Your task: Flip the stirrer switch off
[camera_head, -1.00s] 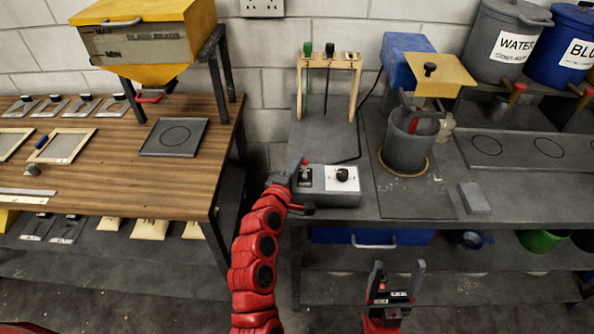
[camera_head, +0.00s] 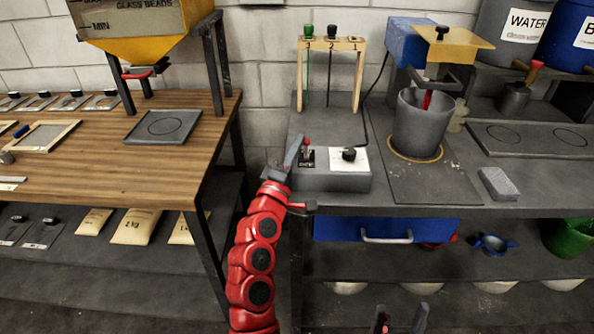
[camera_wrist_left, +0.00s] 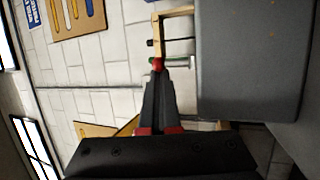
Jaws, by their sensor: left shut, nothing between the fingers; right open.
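The grey control box (camera_head: 330,182) sits at the front left edge of the grey bench. The stirrer switch (camera_head: 308,156) is on its dark plate at the top left, beside a black knob (camera_head: 349,154) on a white plate. My left gripper (camera_head: 297,148) is shut and empty at the box's left end, close beside the switch; I cannot tell whether it touches. The box's grey side fills the right of the left wrist view (camera_wrist_left: 250,60). The switch lever's position is unclear. The stirrer (camera_head: 412,45) stands over a grey pot (camera_head: 420,125). My right gripper (camera_head: 400,322) is open at the bottom edge.
A wooden rack (camera_head: 331,45) stands behind the box, and a cable runs from the box towards the stirrer. A grey block (camera_head: 499,184) lies at the front right. A gap separates the wooden table (camera_head: 95,170) from the bench.

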